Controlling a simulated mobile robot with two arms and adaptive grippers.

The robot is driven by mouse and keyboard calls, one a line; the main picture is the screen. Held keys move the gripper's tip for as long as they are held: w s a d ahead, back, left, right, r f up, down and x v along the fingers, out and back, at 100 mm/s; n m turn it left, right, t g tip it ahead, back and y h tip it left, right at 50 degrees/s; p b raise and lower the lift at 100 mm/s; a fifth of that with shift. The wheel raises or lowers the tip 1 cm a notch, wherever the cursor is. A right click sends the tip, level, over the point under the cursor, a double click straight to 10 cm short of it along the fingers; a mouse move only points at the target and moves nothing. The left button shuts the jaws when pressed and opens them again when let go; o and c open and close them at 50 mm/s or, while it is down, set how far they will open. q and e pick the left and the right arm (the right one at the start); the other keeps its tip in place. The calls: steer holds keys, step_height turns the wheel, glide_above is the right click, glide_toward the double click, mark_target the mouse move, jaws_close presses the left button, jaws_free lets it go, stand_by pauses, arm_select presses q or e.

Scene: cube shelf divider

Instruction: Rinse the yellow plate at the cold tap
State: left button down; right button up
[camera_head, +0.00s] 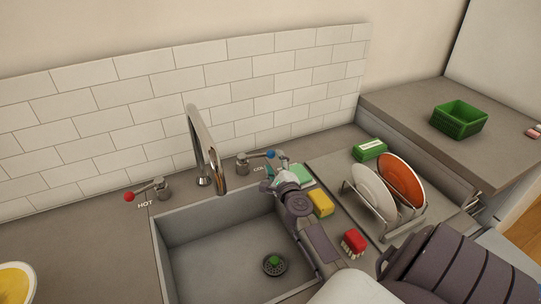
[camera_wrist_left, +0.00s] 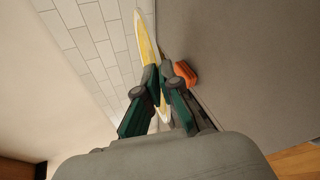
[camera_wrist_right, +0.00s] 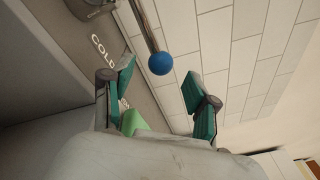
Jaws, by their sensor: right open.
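The yellow plate (camera_head: 15,283) with a pale rim shows at the lower left of the head view. In the left wrist view the plate (camera_wrist_left: 147,42) is seen edge-on, and my left gripper (camera_wrist_left: 164,85) is shut on its edge. The cold tap (camera_head: 242,167) has a lever with a blue ball (camera_head: 271,154), right of the spout (camera_head: 205,140). My right gripper (camera_head: 279,168) is open beside this lever. In the right wrist view the blue ball (camera_wrist_right: 160,63) appears just beyond the gap between the open fingertips (camera_wrist_right: 158,78). No water shows at the spout.
The sink (camera_head: 225,250) has a drain with a green centre (camera_head: 273,262). The hot tap (camera_head: 150,190) is at left. A yellow sponge (camera_head: 320,203), a red brush (camera_head: 354,242) and a rack with white (camera_head: 372,190) and orange plates (camera_head: 402,180) stand right. A green basket (camera_head: 459,119) sits behind.

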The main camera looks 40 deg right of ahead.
mark_target(270, 154)
steer(key=x, duration=0.5)
steer(key=shift+b, duration=0.4)
steer(key=shift+s, duration=0.1)
jaws_close()
steer(key=shift+a, duration=0.1)
